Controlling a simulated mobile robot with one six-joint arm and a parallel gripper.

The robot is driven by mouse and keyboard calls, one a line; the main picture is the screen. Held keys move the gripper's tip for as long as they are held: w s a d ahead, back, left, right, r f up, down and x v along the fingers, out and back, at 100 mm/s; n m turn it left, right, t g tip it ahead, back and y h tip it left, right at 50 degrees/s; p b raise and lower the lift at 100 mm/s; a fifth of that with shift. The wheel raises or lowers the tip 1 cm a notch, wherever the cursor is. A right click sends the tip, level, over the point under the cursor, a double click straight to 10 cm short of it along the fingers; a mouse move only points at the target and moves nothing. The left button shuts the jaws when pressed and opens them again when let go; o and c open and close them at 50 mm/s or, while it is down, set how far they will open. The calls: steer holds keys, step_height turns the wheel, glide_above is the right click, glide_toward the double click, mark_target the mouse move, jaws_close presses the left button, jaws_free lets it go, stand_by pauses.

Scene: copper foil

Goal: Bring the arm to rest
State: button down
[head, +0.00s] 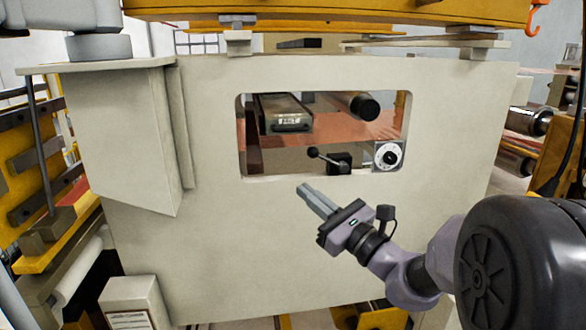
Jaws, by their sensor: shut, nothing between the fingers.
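My gripper (303,189) is in the middle of the head view, at the end of my purple-grey arm (405,275), which reaches in from the lower right. Its fingers are shut and empty, pointing up and to the left. They appear just below the lower edge of the window in a large cream machine panel (215,240). I cannot tell how far the fingertips are from the panel.
Through the window show a black-knobbed lever (328,160), a white dial (388,155), a grey box (285,113) and copper foil (345,125). A yellow beam (330,12) crosses above. Yellow framework (45,245) stands left, metal rollers (528,121) right.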

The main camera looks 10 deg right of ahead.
steer(key=s+a+f+n+g+y+b, duration=0.1)
steer(key=s+a+f+n+g+b, duration=1.15)
steer(key=s+f, duration=0.55)
steer(key=s+d+f+n+h+b, duration=0.5)
steer(key=s+f, duration=0.1)
steer(key=f, duration=0.4)
steer(key=s+d+f+n+h+b, duration=0.4)
steer(key=s+f+n+h+b, duration=0.1)
steer(key=f, duration=0.6)
steer(key=shift+s+d+f+t+b, duration=0.3)
steer(key=shift+s+d+t+b, duration=0.1)
steer(key=shift+b, duration=0.2)
steer(key=shift+n, duration=0.25)
